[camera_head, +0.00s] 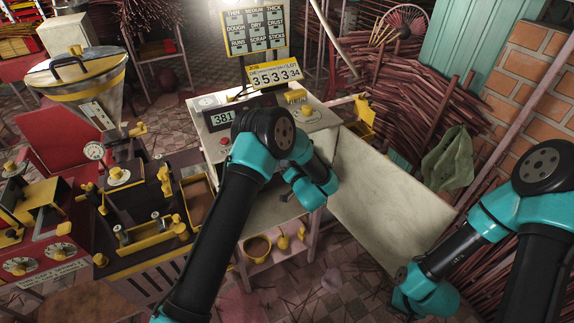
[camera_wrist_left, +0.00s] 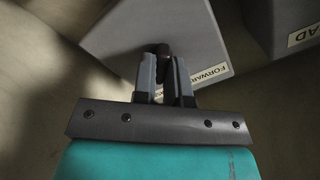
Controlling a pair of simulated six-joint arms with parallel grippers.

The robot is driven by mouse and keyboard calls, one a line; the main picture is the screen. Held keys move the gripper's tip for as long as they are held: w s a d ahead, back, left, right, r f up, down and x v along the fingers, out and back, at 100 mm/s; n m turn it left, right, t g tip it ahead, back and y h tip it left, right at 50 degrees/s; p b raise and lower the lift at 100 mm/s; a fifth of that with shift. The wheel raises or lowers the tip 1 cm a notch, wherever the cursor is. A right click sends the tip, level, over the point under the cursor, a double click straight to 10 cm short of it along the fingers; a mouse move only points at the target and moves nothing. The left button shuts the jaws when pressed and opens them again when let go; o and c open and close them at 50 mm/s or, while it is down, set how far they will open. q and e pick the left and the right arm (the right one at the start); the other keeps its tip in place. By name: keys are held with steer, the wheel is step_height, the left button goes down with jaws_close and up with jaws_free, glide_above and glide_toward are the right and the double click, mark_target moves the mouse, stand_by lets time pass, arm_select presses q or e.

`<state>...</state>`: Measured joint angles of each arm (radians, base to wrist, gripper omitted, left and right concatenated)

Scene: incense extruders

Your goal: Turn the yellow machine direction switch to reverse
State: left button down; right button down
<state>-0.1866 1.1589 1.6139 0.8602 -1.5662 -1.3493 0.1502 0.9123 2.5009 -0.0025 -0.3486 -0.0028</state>
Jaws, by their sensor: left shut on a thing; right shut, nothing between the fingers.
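In the left wrist view, the grey fingers of my left gripper (camera_wrist_left: 166,78) are shut on a small black switch lever (camera_wrist_left: 162,49). The lever stands in front of a grey block (camera_wrist_left: 166,30) with a FORWARD label (camera_wrist_left: 210,77). In the head view my left gripper (camera_head: 288,198) is low in front of the pale console, partly hidden by its own arm, and the switch is too small to make out there. My right gripper (camera_head: 418,305) is at the lower right, away from the console; its fingers are hard to see.
The console (camera_head: 205,103) has a display reading 381. A second grey block (camera_wrist_left: 285,12) with a label ending in "AD" is at the wrist view's upper right. A dark and yellow machine with a hopper (camera_head: 85,75) stands left. A pale board (camera_head: 385,180) slopes between the arms.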

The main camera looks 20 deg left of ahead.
arm_select(q)
steer(key=c, duration=1.2)
jaws_free()
steer(key=shift+o, duration=0.2)
steer(key=shift+d, duration=0.1)
steer(key=v, duration=1.7)
steer(key=shift+s+d, duration=0.1)
